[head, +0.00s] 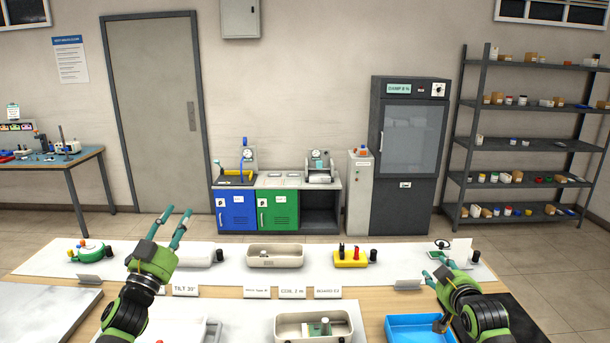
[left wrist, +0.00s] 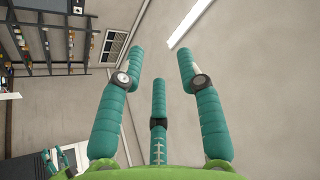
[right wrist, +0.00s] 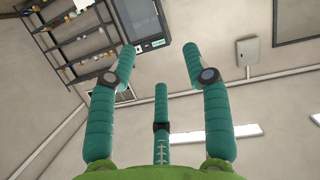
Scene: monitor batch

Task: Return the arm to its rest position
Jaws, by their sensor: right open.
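My left gripper (head: 178,212) is raised above the left part of the table, its teal fingers pointing up and away. In the left wrist view its fingers (left wrist: 161,62) stand apart with nothing between them. My right gripper (head: 432,262) is over the right part of the table, above and beside a blue tray (head: 398,327). In the right wrist view its fingers (right wrist: 159,60) are spread and empty, with only wall, shelf and cabinet behind. Both arms reach in from the lower edge of the head view.
A white strip (head: 222,276) across the table bears several devices, including a beige tray (head: 275,262) and a yellow block (head: 351,259). Another beige tray (head: 290,328) stands nearer. A dark mat (head: 508,316) lies at right. Cabinets (head: 277,211) and shelves (head: 527,146) stand well beyond.

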